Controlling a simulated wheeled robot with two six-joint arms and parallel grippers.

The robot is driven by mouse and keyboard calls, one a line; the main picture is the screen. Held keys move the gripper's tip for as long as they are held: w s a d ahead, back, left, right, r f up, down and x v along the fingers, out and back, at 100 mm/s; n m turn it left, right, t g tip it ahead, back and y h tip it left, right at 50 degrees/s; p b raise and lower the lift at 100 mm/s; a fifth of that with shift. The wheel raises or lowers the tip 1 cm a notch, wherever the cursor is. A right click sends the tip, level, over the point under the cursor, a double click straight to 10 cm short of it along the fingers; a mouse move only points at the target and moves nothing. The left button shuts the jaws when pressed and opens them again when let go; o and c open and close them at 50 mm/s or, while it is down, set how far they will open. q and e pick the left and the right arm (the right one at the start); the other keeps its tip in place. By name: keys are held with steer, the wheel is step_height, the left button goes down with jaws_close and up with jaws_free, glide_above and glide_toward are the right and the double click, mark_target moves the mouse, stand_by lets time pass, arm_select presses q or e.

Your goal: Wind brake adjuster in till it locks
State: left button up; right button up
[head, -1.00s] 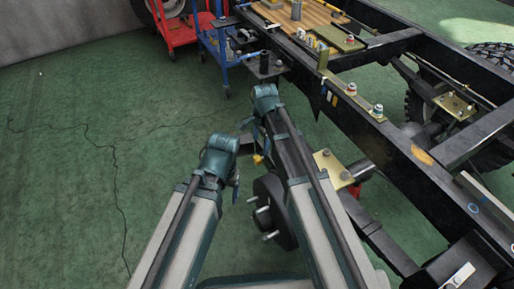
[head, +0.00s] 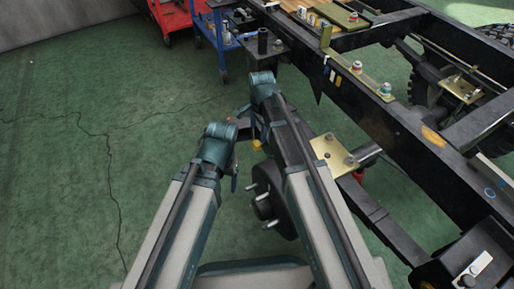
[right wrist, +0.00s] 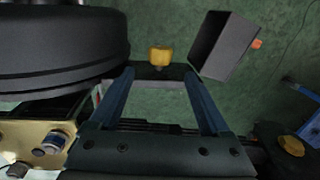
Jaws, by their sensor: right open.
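In the right wrist view my right gripper (right wrist: 159,76) is open, with its two blue fingers apart and empty. A yellow knob (right wrist: 160,55), which looks like the brake adjuster, shows just beyond and between the fingertips, beside a large black drum (right wrist: 60,45). I cannot tell its exact distance from the fingers. In the head view a small yellow piece (head: 257,145) shows beside my right forearm, above the black hub with studs (head: 270,207). My right gripper is mostly hidden there by the arm. My left gripper (head: 234,180) shows only as a blue sliver below its wrist.
A brass plate with bolts (head: 333,155) sits close right of my right arm; it also shows in the wrist view (right wrist: 25,135). The black chassis rail (head: 400,125) runs along the right. A grey box-like part (right wrist: 225,45) is near the right fingertip. Green floor is clear at left.

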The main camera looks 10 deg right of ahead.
mark_target(257, 143)
steer(key=f+b, duration=0.2)
steer(key=f, duration=0.1)
steer(key=f+b, duration=0.2)
steer(key=b, duration=0.1)
steer(key=f+b, duration=0.2)
steer(key=f, duration=0.1)
steer(key=shift+w+a+f, duration=0.15)
steer(key=shift+w+f, duration=0.15)
steer(key=shift+w, duration=0.05)
jaws_close()
